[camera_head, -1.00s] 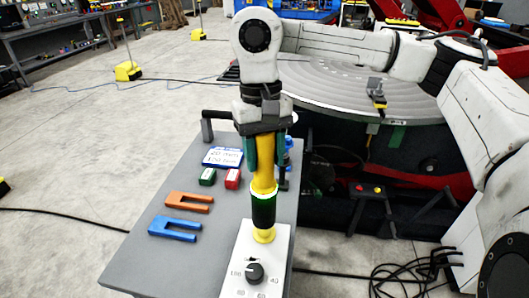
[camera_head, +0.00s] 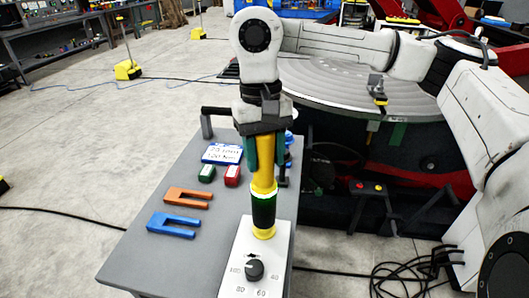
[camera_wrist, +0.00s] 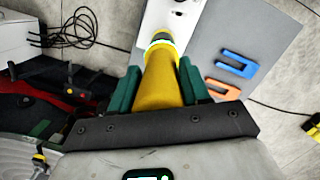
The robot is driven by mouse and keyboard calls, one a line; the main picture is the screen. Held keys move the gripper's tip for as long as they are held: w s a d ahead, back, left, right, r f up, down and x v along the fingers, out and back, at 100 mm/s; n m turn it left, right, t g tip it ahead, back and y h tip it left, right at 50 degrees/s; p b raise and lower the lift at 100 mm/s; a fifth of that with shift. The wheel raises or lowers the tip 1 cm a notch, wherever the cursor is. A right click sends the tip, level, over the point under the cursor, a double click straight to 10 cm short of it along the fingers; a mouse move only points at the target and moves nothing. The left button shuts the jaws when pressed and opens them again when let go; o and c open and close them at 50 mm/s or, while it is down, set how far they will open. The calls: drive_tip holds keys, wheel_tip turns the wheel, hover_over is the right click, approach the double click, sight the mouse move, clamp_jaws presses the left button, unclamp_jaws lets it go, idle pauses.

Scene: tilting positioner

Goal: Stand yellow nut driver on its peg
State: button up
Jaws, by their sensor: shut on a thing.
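The yellow nut driver (camera_head: 264,177) has a yellow upper part, a white ring, a black band and a yellow lower end. My gripper (camera_head: 266,160) is shut on its yellow upper part, with a green finger on each side. The driver hangs nearly upright, its lower end over the far edge of a white panel with a dial. In the wrist view the driver (camera_wrist: 160,85) points away between the green fingers (camera_wrist: 158,88). I cannot make out its peg, and whether the lower end touches the panel is unclear.
The white panel (camera_head: 236,268) with a black knob stands on a grey table (camera_head: 140,262). An orange fork (camera_head: 187,196), a blue fork (camera_head: 172,225), green block (camera_head: 207,174), red block (camera_head: 232,176) and white-blue sign (camera_head: 222,153) lie left of the driver. A large round table (camera_head: 330,85) stands behind.

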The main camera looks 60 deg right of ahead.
sight(264, 135)
drive_tip(key=shift+f, duration=0.2)
drive_tip(key=shift+f+b, duration=1.35)
drive_tip(key=shift+b, duration=0.3)
drive_tip(key=o, duration=1.7)
drive_tip(key=shift+w+d+r+p, duration=0.1)
drive_tip(key=shift+r+p, duration=0.75)
drive_tip(key=shift+r, duration=0.9)
drive_tip(key=shift+w+d+r+p, duration=0.1)
drive_tip(key=shift+r+p, duration=0.75)
drive_tip(key=shift+r, duration=0.9)
